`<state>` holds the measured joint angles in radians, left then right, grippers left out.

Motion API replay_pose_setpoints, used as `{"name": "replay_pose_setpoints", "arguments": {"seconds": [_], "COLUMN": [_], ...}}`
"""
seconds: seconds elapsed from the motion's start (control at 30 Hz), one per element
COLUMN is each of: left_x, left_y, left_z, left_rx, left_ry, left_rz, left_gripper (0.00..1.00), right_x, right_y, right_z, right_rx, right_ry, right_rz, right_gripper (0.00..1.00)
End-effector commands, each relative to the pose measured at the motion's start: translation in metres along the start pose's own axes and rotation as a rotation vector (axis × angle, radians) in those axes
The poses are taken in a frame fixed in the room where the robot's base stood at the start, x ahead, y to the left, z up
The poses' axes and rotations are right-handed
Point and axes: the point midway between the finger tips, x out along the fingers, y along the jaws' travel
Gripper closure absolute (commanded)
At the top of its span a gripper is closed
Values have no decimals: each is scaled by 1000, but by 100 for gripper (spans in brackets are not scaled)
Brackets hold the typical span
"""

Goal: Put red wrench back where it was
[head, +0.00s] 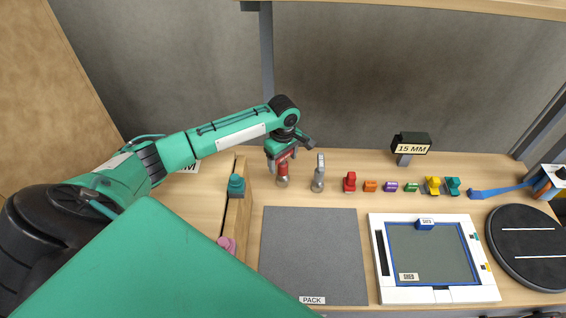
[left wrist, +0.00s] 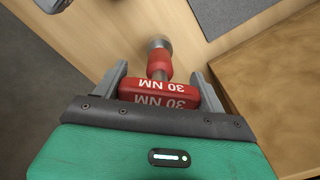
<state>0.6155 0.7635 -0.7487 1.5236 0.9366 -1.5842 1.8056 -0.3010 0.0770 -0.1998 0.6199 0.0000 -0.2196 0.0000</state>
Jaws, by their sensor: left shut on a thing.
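The red wrench (left wrist: 158,93), marked 30 NM, has a wide red handle, a red collar and a silver end. My left gripper (left wrist: 164,86) is shut on its handle, with one finger at each end. In the head view my left gripper (head: 281,152) is over the back of the table, left of a grey upright tool. The red wrench (head: 283,169) hangs below it with the silver end down. I cannot tell whether that end touches the table. My right gripper is not in view.
The grey tool (head: 318,174) stands close to the right. A row of small coloured pieces, from red (head: 349,182) to teal (head: 453,186), follows. A wooden rail (head: 239,212) with teal and pink knobs is left. In front lie a grey PACK mat (head: 312,250) and white tray (head: 435,296).

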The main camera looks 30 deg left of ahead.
Motion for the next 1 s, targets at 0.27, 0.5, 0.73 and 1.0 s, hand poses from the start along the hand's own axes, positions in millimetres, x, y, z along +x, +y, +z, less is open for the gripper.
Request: {"name": "replay_pose_setpoints", "arguments": {"seconds": [0.27, 0.5, 0.73, 1.0], "left_x": [27, 28, 30, 28], "left_y": [0, 0, 0, 0], "left_z": [0, 0, 0, 0], "left_rx": [0, 0, 0, 0], "left_ry": [0, 0, 0, 1], "left_rz": [1, 1, 0, 0], "left_gripper": [78, 78, 6, 6], "right_x": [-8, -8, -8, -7], "right_y": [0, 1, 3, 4], "right_z": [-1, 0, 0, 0], "right_rx": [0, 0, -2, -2], "right_ry": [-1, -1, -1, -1], "right_rz": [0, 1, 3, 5], "right_gripper": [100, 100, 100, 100]}}
